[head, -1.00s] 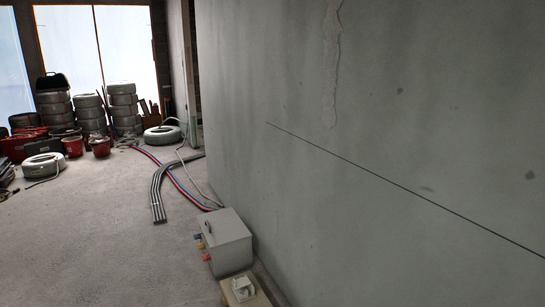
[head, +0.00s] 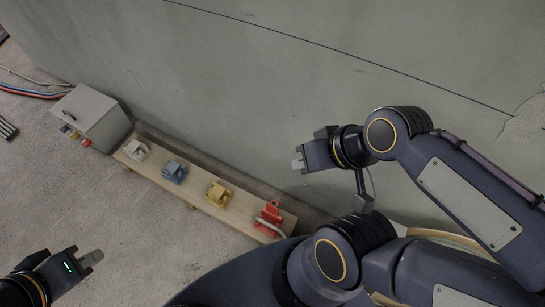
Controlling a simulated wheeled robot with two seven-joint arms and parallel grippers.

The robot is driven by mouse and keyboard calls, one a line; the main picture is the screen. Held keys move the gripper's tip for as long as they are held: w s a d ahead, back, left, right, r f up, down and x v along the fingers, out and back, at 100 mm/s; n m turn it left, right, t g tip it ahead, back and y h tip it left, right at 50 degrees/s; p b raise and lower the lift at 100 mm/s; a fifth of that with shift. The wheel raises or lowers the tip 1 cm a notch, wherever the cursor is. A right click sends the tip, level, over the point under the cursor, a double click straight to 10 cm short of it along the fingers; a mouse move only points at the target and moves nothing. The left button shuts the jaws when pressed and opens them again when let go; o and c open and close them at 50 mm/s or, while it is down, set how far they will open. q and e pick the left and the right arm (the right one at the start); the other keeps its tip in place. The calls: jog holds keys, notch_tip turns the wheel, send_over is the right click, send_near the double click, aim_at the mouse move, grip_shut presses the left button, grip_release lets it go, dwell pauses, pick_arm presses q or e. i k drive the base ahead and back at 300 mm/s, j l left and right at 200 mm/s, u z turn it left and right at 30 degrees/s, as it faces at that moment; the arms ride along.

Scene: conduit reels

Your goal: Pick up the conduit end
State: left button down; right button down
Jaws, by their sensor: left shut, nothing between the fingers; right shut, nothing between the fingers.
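A pale conduit piece (head: 275,229) shows at the red clamp (head: 270,214) on the right end of a wooden plank; I cannot tell exactly where its end lies. A beige curved band (head: 440,235), perhaps coiled conduit, shows partly behind my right arm. My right gripper (head: 298,163) is shut and empty, up and right of the red clamp in the picture and apart from it. My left gripper (head: 92,258) is shut and empty above the floor at the lower left, far from the conduit piece.
The plank (head: 195,199) also carries a white clamp (head: 136,150), a blue clamp (head: 175,171) and a yellow clamp (head: 218,195). A grey box (head: 92,115) with coloured connectors stands at its left end. The wall (head: 230,90) runs behind. Floor in front is clear.

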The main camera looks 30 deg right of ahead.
aim_at(258, 219)
jog(key=k+z, duration=0.2)
jog(key=z, duration=0.25)
jog(key=k+z, duration=0.2)
jog(key=z, duration=0.2)
